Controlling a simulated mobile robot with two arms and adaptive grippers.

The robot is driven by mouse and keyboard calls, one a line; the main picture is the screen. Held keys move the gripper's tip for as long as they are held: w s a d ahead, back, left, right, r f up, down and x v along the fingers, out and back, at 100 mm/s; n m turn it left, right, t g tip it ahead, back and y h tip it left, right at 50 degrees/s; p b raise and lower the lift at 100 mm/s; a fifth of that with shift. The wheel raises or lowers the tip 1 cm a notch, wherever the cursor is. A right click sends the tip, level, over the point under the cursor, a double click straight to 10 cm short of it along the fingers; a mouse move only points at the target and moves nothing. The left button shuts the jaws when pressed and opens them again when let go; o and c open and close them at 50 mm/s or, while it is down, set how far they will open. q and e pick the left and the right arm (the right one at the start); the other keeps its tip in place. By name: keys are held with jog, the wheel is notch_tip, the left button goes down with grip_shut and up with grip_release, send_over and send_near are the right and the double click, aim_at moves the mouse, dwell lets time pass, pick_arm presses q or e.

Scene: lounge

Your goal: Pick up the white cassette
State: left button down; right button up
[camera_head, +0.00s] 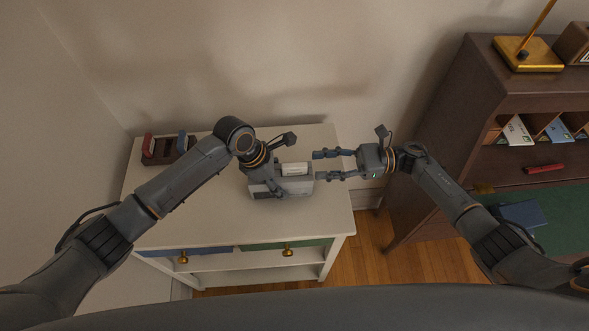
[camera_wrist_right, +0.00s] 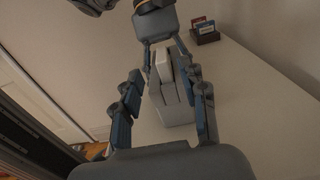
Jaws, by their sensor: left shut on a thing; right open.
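The white cassette (camera_head: 295,169) sticks up from the top of a pale grey boxy player (camera_head: 298,187) on the white table. Both also show in the right wrist view, the cassette (camera_wrist_right: 163,66) above the player (camera_wrist_right: 176,115). My left gripper (camera_head: 272,187) is shut on the player from its left side; its fingers partly hide it. My right gripper (camera_head: 319,165) is open just right of the cassette, its fingers pointing left toward it. In the right wrist view my right gripper (camera_wrist_right: 165,105) has its fingers spread to either side of the player and cassette, with nothing gripped.
A dark rack (camera_head: 165,152) with a red and a blue cassette stands at the table's back left. The white table (camera_head: 325,215) is bare at the front right. A dark wooden cabinet (camera_head: 440,120) with shelves stands to the right, near my right arm.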

aim_at(295, 165)
jog(key=a, duration=0.7)
jog(key=shift+w+a+f, duration=0.15)
jog(key=shift+a, duration=0.1)
jog(key=shift+c, duration=0.5)
grip_shut()
